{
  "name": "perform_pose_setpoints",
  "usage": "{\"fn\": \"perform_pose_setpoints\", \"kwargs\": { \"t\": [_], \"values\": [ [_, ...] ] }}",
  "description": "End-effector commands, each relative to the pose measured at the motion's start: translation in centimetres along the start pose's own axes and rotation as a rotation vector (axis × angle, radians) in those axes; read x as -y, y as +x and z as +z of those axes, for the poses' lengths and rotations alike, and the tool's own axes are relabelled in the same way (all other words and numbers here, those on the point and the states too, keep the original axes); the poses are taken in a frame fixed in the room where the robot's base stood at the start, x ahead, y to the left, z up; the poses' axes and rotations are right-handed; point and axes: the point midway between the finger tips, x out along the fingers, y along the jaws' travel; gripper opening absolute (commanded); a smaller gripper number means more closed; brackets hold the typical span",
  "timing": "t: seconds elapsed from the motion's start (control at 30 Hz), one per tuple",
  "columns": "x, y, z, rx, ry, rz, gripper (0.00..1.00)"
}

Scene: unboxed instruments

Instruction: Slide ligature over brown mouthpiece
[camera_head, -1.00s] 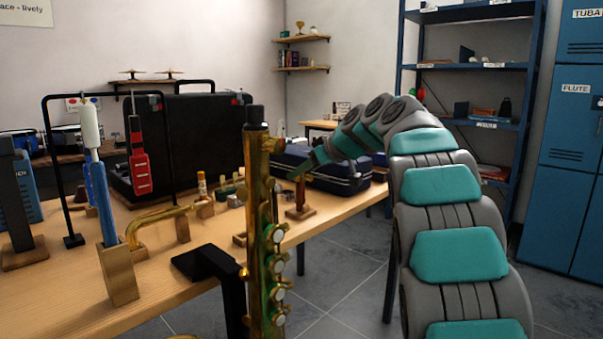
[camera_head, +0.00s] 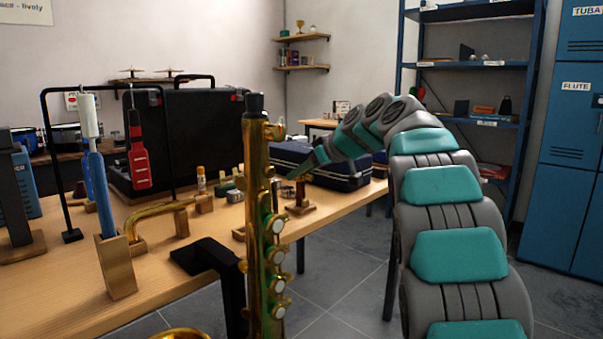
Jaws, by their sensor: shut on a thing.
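The brown mouthpiece (camera_head: 300,190) stands upright on a small wooden stand (camera_head: 300,209) near the right edge of the wooden table. My gripper (camera_head: 294,177) is small in the view, at the upper part of this mouthpiece, just right of the brass saxophone body. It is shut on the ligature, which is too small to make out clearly. Whether the ligature is around the mouthpiece or only above or beside it, I cannot tell.
A brass saxophone (camera_head: 262,220) rises in the near middle and hides part of the table. A dark blue case (camera_head: 340,172) lies behind the mouthpiece. A black case (camera_head: 205,135), blue swab (camera_head: 99,190) and curved brass neck (camera_head: 155,212) are farther left. Floor is open at right.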

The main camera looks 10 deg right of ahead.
Motion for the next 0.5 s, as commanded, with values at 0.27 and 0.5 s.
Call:
{"fn": "perform_pose_setpoints", "kwargs": {
  "t": [0.27, 0.5],
  "values": [
    [0.02, 0.26, 0.35, 0.000, 0.000, 0.000, 0.00],
    [0.01, 0.45, 0.63, 0.000, 0.000, 0.000, 0.00]
  ]
}}
